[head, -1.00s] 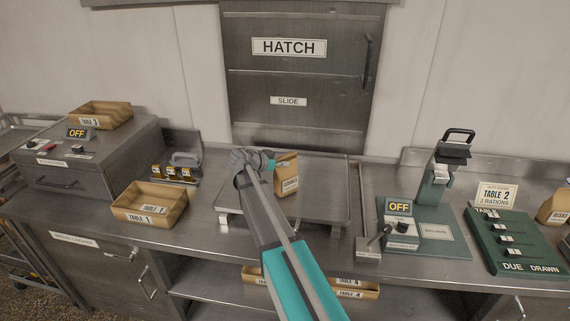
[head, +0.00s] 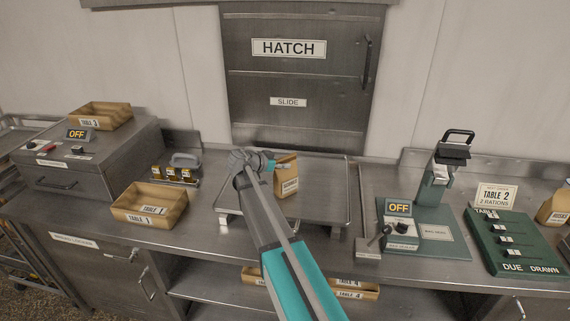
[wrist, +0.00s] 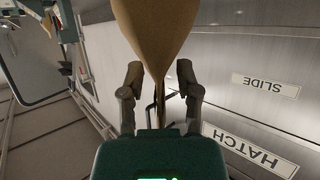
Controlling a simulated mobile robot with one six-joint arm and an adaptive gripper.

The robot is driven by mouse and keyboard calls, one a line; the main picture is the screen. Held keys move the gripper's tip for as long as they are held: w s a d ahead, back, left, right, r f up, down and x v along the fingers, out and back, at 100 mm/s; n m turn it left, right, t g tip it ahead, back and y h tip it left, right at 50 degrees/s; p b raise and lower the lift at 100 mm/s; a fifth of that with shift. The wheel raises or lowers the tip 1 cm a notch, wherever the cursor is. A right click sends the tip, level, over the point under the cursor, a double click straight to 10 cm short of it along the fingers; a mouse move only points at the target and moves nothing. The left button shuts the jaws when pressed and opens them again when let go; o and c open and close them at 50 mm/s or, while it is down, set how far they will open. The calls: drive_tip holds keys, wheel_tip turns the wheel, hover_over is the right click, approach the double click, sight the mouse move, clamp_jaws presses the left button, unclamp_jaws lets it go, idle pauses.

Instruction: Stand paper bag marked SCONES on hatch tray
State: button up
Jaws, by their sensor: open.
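A brown paper bag (head: 287,176) is upright at the hatch tray (head: 325,190), the raised metal tray below the hatch. Its base appears to rest on the tray. The small label on its front is too small to read surely. My gripper (head: 270,161) is just left of the bag's top in the head view. In the wrist view my gripper (wrist: 160,82) is open, and the bag's (wrist: 155,30) narrow folded top reaches between the two fingers, with gaps on both sides.
The hatch (head: 290,90) is shut behind the tray. A TABLE 1 box (head: 150,205) stands to the left. A scale-like green device (head: 430,220) and a green DUE DRAWN board (head: 512,243) are at right. Another paper bag (head: 555,207) is at the far right edge.

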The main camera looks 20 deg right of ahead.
drive_tip(key=p+v, duration=0.4)
drive_tip(key=v, duration=0.8)
idle(0.4)
drive_tip(key=s+a+f+n+g+y, duration=0.1)
drive_tip(key=s+a+f+n+y, duration=0.2)
drive_tip(key=s, duration=0.5)
drive_tip(key=s+a+f+n+y, duration=0.3)
drive_tip(key=s+f+n+y, duration=0.1)
drive_tip(key=s+n+y, duration=0.2)
drive_tip(key=s+a+f+n+g+y, duration=0.1)
drive_tip(key=s+a+f+n+y, duration=0.3)
drive_tip(key=s, duration=0.6)
drive_tip(key=shift+f+n+g, duration=0.2)
drive_tip(key=shift+n+g, duration=0.1)
drive_tip(key=shift+n, duration=1.1)
drive_tip(key=shift+s, duration=0.15)
